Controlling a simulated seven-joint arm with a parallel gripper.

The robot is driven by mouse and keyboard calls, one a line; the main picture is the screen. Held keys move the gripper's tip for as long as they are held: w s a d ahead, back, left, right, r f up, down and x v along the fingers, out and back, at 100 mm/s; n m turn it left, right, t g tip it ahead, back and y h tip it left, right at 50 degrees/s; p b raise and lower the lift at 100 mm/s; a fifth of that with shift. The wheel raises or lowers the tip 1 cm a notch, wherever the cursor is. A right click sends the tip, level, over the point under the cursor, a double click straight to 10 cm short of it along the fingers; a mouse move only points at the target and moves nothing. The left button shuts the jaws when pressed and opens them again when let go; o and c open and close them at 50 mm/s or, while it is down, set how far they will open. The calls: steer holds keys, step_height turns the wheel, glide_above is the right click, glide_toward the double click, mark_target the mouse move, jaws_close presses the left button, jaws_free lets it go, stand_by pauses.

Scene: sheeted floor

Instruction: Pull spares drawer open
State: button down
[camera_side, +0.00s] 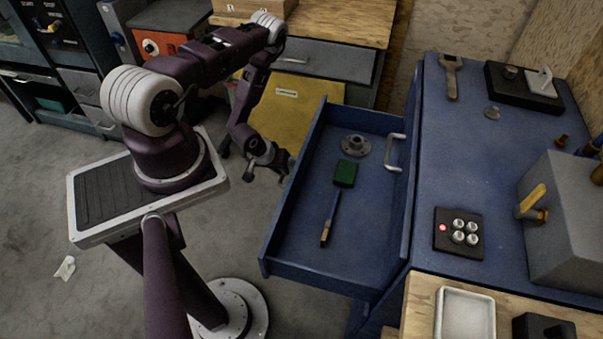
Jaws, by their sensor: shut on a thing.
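A blue drawer (275,235) stands well out from the blue bench (440,180), toward the left. The handle and the fingertips' contact are mostly hidden by the drawer's front and the gripper. No label naming the drawer is readable.
A silver bar handle (395,152) shows near the drawer's bench end. A wrench (451,75), a button box (458,233) and a grey box with a yellow lever (570,225) sit on the bench. A yellow labelled panel (285,110) stands behind my arm. Grey floor lies left of the drawer.

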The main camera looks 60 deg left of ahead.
steer(key=shift+s+a, duration=1.55)
steer(key=c, duration=1.5)
jaws_free()
steer(key=shift+o, duration=0.2)
steer(key=shift+r, duration=0.1)
steer(key=v, duration=0.6)
steer(key=shift+s+r, duration=0.2)
steer(key=shift+r, duration=0.15)
